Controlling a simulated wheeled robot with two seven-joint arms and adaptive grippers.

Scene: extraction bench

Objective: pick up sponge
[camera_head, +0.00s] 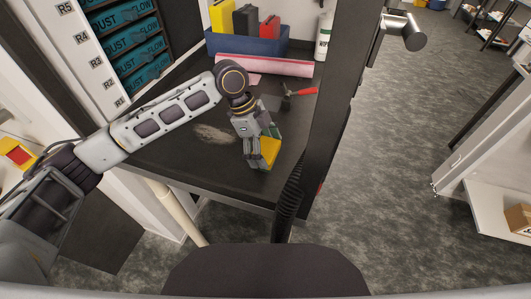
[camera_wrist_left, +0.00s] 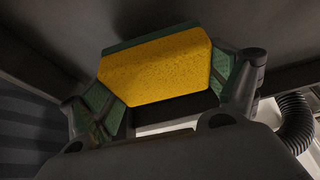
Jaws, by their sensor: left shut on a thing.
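The sponge (camera_head: 269,152) is yellow with a green scouring side. In the head view it is at the front right part of the dark bench, at the fingertips of my left gripper (camera_head: 257,160). In the left wrist view the sponge (camera_wrist_left: 158,68) sits between the two green-padded fingers of my left gripper (camera_wrist_left: 165,88), which are shut on its sides. The fingers and wrist hide part of it in the head view. I cannot tell whether it touches the bench top. My right gripper is not in view.
The dark bench top (camera_head: 180,165) has a pale dusty patch left of the gripper. Behind stand a blue bin (camera_head: 245,42) with coloured items, a pink roll (camera_head: 265,66), a red-handled tool (camera_head: 300,92) and a white bottle (camera_head: 322,40). A dark post (camera_head: 330,110) rises close on the right.

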